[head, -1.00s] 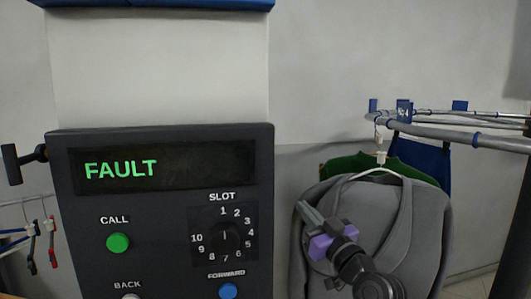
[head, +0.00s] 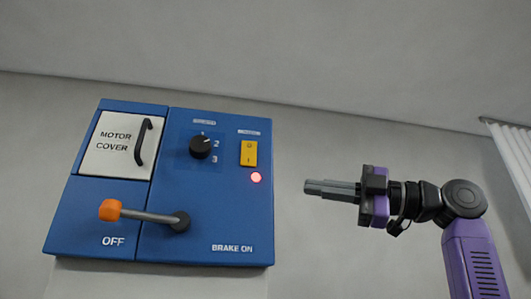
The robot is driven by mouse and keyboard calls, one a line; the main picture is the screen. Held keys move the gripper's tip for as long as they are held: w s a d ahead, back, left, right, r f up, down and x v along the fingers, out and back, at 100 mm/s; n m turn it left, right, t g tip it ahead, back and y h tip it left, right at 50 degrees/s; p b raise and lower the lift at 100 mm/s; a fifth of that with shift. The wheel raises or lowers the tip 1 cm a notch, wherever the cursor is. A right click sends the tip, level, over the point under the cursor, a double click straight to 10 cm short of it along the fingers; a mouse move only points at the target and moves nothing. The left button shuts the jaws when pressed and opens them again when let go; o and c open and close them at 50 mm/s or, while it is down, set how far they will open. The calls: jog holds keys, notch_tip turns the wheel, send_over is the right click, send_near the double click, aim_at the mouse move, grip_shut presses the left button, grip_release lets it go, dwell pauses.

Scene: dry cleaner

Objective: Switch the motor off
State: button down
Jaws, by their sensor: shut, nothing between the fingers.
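A blue motor box (head: 215,220) is mounted on the wall at left centre in the head view. It has a yellow rocker switch (head: 248,153) marked 0 and I, with a lit red lamp (head: 256,177) just below it. A black rotary knob (head: 201,146) with numbers around it sits left of the switch. A lever with an orange knob (head: 110,210) points left above the word OFF; BRAKE ON is printed at lower right. My gripper (head: 307,187) is shut and empty, right of the box and apart from it, its fingers pointing left.
A white MOTOR COVER panel (head: 104,159) with a black handle (head: 142,142) is at the box's upper left and looks closed. Bare wall (head: 340,140) surrounds the box. A white ribbed fixture (head: 515,155) is at the right edge.

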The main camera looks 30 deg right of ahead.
aim_at(266, 143)
jog(key=s+a+r+n+g, duration=0.4)
jog(key=s+n, duration=0.3)
jog(key=s, duration=0.2)
jog(key=shift+s+a+r+g+y+p, duration=0.3)
jog(key=shift+a+r, duration=0.3)
jog(key=shift+r, duration=0.15)
jog(key=w+a+p, duration=0.1)
jog(key=w+a, duration=0.1)
jog(key=w+a+p, duration=0.2)
jog(key=w+a, duration=0.1)
jog(key=w+a+r+p, duration=0.1)
jog(key=w+a, duration=0.1)
jog(key=w, duration=0.1)
jog(key=shift+a, duration=0.2)
jog(key=shift+w+d+f+p, duration=0.15)
jog(key=shift+w+p, duration=0.15)
jog(key=shift+w, duration=0.3)
jog(key=shift+s, duration=0.1)
